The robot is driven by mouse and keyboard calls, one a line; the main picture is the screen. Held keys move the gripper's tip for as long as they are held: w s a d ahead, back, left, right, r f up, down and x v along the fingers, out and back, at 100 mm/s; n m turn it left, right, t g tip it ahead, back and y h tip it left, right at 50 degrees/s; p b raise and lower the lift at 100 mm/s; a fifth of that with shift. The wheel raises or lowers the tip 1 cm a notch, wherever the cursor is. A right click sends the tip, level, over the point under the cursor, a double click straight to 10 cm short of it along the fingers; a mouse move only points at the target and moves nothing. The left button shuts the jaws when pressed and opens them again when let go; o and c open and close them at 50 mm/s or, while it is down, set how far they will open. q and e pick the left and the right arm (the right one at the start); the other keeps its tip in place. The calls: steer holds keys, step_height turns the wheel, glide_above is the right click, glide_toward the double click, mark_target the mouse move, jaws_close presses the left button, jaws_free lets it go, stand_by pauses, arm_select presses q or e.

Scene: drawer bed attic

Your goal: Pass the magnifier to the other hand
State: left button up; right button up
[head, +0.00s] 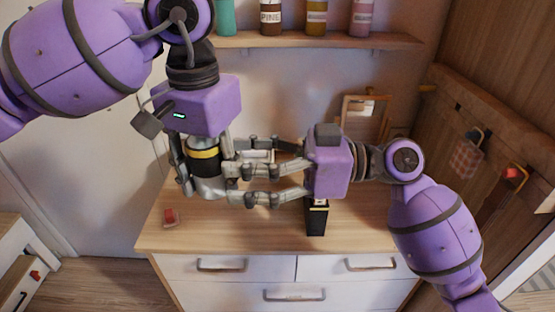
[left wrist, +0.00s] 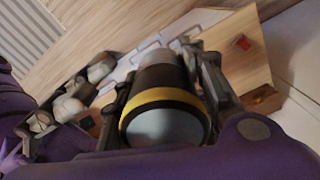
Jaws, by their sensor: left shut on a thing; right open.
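The magnifier (head: 204,160) is a stubby cylinder with a black barrel, a yellow band and a silvery lower part. My left gripper (head: 206,188) points down and is shut on it, holding it above the dresser top. In the left wrist view the magnifier (left wrist: 165,100) sits between my left fingers, its pale round end facing the camera. My right gripper (head: 237,185) is open and empty, reaching in from the right with its fingertips close beside my left gripper. Its fingers also show at the left of the left wrist view (left wrist: 84,88). Whether they touch the magnifier I cannot tell.
The wooden dresser top (head: 270,237) lies below, with white drawers in front. A black box (head: 316,222) stands under my right gripper. A small red item (head: 170,217) lies at the left. A shelf (head: 300,41) with several bottles hangs behind; a frame (head: 381,115) leans at the back right.

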steer(key=shift+a, duration=1.45)
steer(key=shift+c, duration=0.2)
steer(key=shift+w, duration=0.1)
steer(key=c, duration=1.1)
arm_select(q)
steer(key=o, duration=1.3)
steer(key=shift+s+d, duration=0.1)
arm_select(e)
steer(key=shift+d, duration=0.1)
steer(key=shift+c, duration=1)
